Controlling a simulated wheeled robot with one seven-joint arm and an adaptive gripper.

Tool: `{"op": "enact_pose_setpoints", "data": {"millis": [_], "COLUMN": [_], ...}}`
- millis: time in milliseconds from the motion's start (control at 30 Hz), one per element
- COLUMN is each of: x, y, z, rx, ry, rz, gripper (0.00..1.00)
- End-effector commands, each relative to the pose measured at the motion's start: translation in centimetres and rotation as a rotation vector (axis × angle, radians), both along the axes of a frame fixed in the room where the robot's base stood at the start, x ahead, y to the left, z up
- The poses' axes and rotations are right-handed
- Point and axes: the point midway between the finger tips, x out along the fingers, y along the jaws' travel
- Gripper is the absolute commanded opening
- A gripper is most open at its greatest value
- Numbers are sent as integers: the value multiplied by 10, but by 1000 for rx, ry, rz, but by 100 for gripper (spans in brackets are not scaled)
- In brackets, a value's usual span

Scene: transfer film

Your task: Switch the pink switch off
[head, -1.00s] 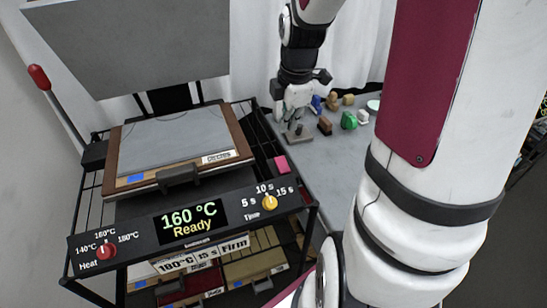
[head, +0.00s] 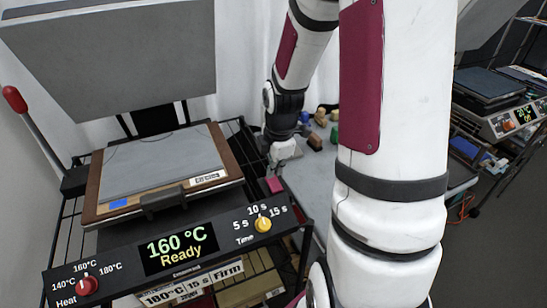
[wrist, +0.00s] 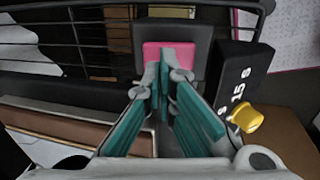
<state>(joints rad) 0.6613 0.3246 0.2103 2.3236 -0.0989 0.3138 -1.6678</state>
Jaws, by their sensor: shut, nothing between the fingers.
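The pink switch (head: 275,185) sits at the right end of the heat press, just behind the control panel. In the wrist view the pink switch (wrist: 152,52) is set in a dark housing (wrist: 195,40), with my fingertips in front of its lower part. My gripper (head: 279,165) is close above the switch in the head view. In the wrist view my gripper (wrist: 163,58) has its teal-padded fingers brought together at the tips, with nothing between them. I cannot tell whether the tips touch the switch, nor which way it is set.
The press's panel reads "160 °C Ready" (head: 178,249). A yellow time knob (head: 263,224) and a red heat knob (head: 88,285) are on it. A black wire rack (wrist: 60,35) surrounds the press. Small coloured objects (head: 320,125) stand on the grey table behind.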

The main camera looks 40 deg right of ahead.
Motion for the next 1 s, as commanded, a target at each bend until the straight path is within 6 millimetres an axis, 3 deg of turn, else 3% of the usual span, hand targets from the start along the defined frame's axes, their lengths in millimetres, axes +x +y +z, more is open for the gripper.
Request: {"op": "enact_pose_setpoints", "data": {"millis": [233,1000], "x": [4,7], "y": [-1,-2], "z": [-23,-32], "rx": [1,26], "ry": [0,84], "rz": [0,-1], "gripper": [0,0]}}
